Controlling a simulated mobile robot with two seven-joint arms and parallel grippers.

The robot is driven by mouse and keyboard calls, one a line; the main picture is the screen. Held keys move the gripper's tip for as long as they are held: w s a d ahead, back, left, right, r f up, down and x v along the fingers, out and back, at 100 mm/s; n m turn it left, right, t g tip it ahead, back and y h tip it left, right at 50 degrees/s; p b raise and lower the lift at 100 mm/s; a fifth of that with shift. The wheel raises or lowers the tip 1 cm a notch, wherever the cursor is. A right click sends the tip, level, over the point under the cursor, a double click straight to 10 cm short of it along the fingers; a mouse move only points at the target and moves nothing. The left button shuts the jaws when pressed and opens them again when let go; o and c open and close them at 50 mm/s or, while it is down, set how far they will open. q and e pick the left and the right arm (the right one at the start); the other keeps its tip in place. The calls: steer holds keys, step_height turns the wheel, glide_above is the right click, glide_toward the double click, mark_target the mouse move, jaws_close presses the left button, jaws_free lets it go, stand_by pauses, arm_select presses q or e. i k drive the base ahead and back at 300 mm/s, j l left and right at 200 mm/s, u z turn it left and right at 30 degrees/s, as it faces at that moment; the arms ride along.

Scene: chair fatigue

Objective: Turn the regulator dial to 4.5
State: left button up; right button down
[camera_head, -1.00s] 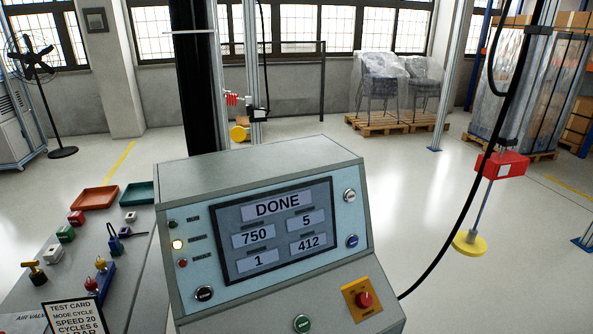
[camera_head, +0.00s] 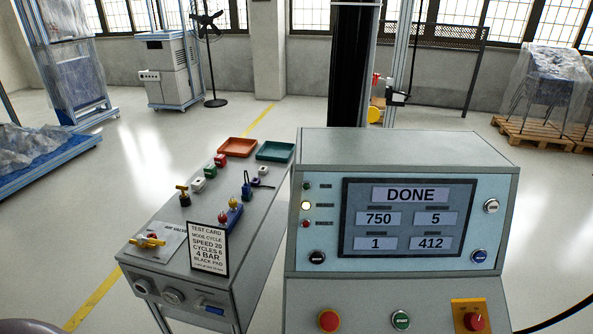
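No dial that I can read as the regulator, and no 4.5 mark, can be made out. On the front face of the grey bench (camera_head: 190,260) are two round fittings, a left one (camera_head: 142,287) and a right one (camera_head: 173,296). I cannot tell if either is the regulator dial or a gauge. A small blue part (camera_head: 211,306) sits to their right. On the bench top, a yellow valve handle (camera_head: 150,241) lies on a plate marked for the air valve. The upright test card (camera_head: 209,249) reads speed 20, cycles 6, 4 bar, black pad. Neither gripper shows.
The control console (camera_head: 400,150) stands right of the bench, its screen (camera_head: 408,218) reading DONE, 750, 5, 1, 412. Red (camera_head: 329,320) and green (camera_head: 400,320) buttons sit below. Red (camera_head: 237,147) and green (camera_head: 275,151) trays lie at the bench's back. Floor left of the bench is open.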

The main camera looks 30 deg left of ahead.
mark_target(142, 285)
steer(key=k+j, duration=0.25)
steer(key=u, duration=0.4)
steer(key=k+j+u, duration=0.1)
steer(key=u, duration=0.3)
steer(key=j+u, duration=0.1)
steer(key=u, duration=0.3)
steer(key=j+u, duration=0.1)
steer(key=u, duration=0.3)
steer(key=k, duration=0.05)
